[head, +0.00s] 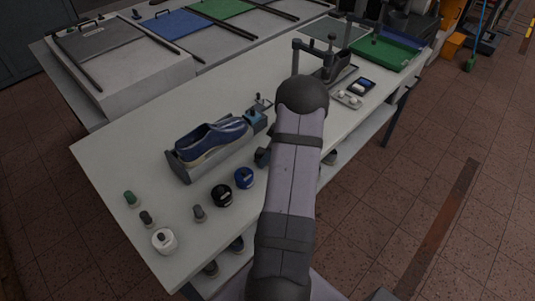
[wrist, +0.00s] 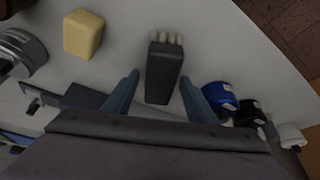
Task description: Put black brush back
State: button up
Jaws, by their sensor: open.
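The black brush (wrist: 163,72) shows in the wrist view as a dark block with pale bristles at its far end. It is over the white tabletop, between the two blue fingers of my gripper (wrist: 159,76). The fingers are open. The left finger is clear of the brush and the right fingertip is close to its right side; I cannot tell whether it touches. In the head view my own arm hides most of the gripper, and I cannot make out the brush for sure.
A blue jar (wrist: 220,97), a black jar (wrist: 249,112) and a white jar (wrist: 290,134) stand right of the gripper. A yellow block (wrist: 84,34) lies left. A green tray (head: 385,53) is at the far end.

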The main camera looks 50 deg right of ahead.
jog(key=b+v, duration=0.4)
jog(key=v, duration=0.8)
jog(key=shift+m+g, duration=0.6)
jog(key=shift+g, duration=0.3)
jog(key=w+a, duration=0.1)
jog(key=a, duration=0.3)
jog(key=w+a, duration=0.1)
jog(key=a, duration=0.3)
jog(key=w+a, duration=0.1)
jog(key=a, duration=0.3)
jog(key=shift+a+f, duration=0.2)
jog(key=shift+f, duration=0.05)
jog(key=shift+m+g, duration=0.6)
jog(key=shift+g, duration=0.1)
jog(key=a, duration=0.3)
jog(key=s+a, duration=0.1)
jog(key=a, duration=0.2)
jog(key=a+f, duration=0.1)
jog(key=a, duration=0.3)
jog(key=shift+s, duration=0.15)
jog(key=s+a+f+m+g+h, duration=0.1)
jog(key=s+a+f+m, duration=0.1)
jog(key=s+a, duration=0.9)
jog(key=a+f, duration=0.1)
jog(key=a, duration=0.2)
jog(key=shift+s+a+h, duration=0.2)
jog(key=shift+a+h, duration=0.1)
jog(key=shift+h, duration=0.1)
